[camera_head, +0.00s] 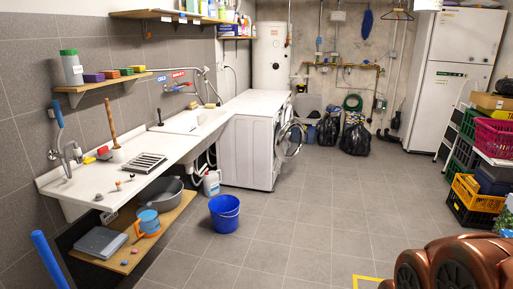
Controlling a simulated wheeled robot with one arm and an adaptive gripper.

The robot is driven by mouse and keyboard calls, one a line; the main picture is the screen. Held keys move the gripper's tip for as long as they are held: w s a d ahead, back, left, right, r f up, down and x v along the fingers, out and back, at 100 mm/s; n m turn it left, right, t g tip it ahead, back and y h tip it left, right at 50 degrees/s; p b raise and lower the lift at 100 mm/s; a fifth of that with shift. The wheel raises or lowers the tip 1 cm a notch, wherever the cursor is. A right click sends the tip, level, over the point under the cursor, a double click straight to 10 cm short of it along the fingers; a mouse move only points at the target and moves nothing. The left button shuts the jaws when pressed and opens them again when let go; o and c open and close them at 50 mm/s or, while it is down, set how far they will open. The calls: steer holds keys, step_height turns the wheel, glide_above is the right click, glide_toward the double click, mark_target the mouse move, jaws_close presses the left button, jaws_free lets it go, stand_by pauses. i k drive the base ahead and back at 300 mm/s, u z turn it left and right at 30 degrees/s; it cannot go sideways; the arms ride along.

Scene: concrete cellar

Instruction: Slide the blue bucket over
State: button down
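The blue bucket (225,216) stands upright on the grey tiled floor, left of the picture's middle. It is in front of the washing machine and right of the low wooden shelf, apart from both. Its rim is open at the top and a thin handle shows at its side. Nothing touches it that I can see. My gripper is not in view.
A low wooden shelf (115,262) under the sink counter (85,190) holds a grey basin and a blue-orange jug. The washing machine (245,152) has its door open. A yellow floor marking (368,279) lies at the bottom. Coloured crates (476,195) line the right. The middle floor is clear.

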mark_target(223, 209)
steer(key=u, duration=0.3)
steer(key=i, duration=1.9)
steer(key=u, duration=0.5)
steer(key=i, duration=2.05)
steer(key=u, duration=0.15)
